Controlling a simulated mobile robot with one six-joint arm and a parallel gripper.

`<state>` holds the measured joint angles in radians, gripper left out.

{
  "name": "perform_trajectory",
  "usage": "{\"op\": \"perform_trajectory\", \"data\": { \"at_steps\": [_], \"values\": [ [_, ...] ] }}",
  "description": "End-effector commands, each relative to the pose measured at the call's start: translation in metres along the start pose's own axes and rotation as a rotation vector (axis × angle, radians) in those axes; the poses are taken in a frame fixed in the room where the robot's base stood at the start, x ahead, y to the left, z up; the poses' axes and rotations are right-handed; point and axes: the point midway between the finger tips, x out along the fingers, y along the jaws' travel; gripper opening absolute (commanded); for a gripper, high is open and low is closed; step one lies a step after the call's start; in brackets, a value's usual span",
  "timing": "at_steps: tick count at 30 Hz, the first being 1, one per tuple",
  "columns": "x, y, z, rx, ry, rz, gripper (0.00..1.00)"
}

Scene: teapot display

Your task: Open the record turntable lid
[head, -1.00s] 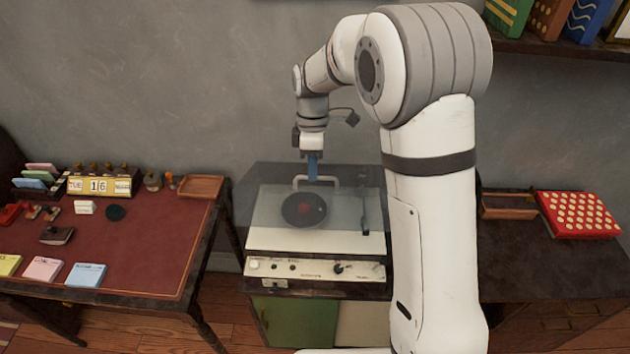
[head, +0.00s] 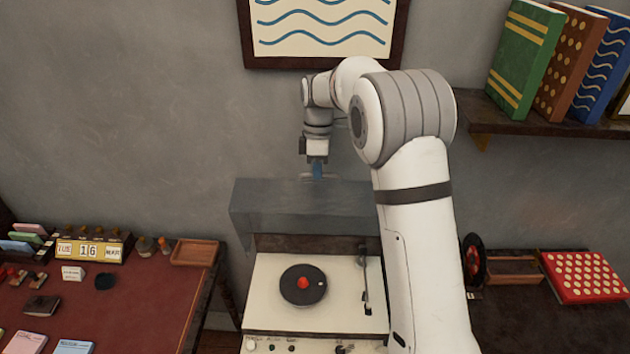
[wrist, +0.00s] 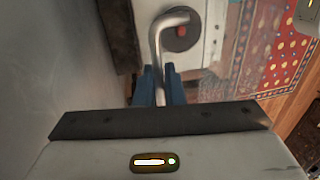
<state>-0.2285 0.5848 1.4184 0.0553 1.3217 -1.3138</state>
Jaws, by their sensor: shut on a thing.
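The record turntable (head: 270,318) has a cream deck with a black record (head: 303,285) with a red centre, and a tonearm (head: 365,280) at its right. Its smoky see-through lid (head: 270,208) is raised and tilted up at the back, near the wall. My gripper (head: 317,172) is at the lid's upper edge, with blue fingers. In the wrist view, the fingers (wrist: 159,88) are shut on the pale lid handle (wrist: 157,45), with the record beyond it. The handle is mostly hidden by the fingers in the head view.
A desk with a red top (head: 130,300) stands at the left, with a calendar (head: 90,249) and a wooden tray (head: 195,252). A red dotted box (head: 585,277) sits on the right cabinet. A bookshelf (head: 560,125) is at upper right, and a framed picture (head: 322,62) hangs above my gripper.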

Motion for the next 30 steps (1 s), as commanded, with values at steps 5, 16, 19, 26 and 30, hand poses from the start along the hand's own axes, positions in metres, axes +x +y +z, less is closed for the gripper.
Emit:
{"op": "perform_trajectory", "data": {
  "at_steps": [5, 16, 19, 26, 30],
  "values": [
    [0.0039, 0.0089, -0.0012, -0.006, -0.009, -0.010, 0.00],
    [0.0050, 0.0111, -0.0050, -0.011, -0.009, -0.013, 0.00],
    [0.0052, 0.0108, -0.0055, -0.012, -0.008, -0.013, 0.00],
    [0.0028, 0.0105, -0.0064, -0.012, -0.007, -0.010, 0.25],
    [0.0011, 0.0103, -0.0069, -0.012, -0.006, -0.008, 0.31]
  ]
}}
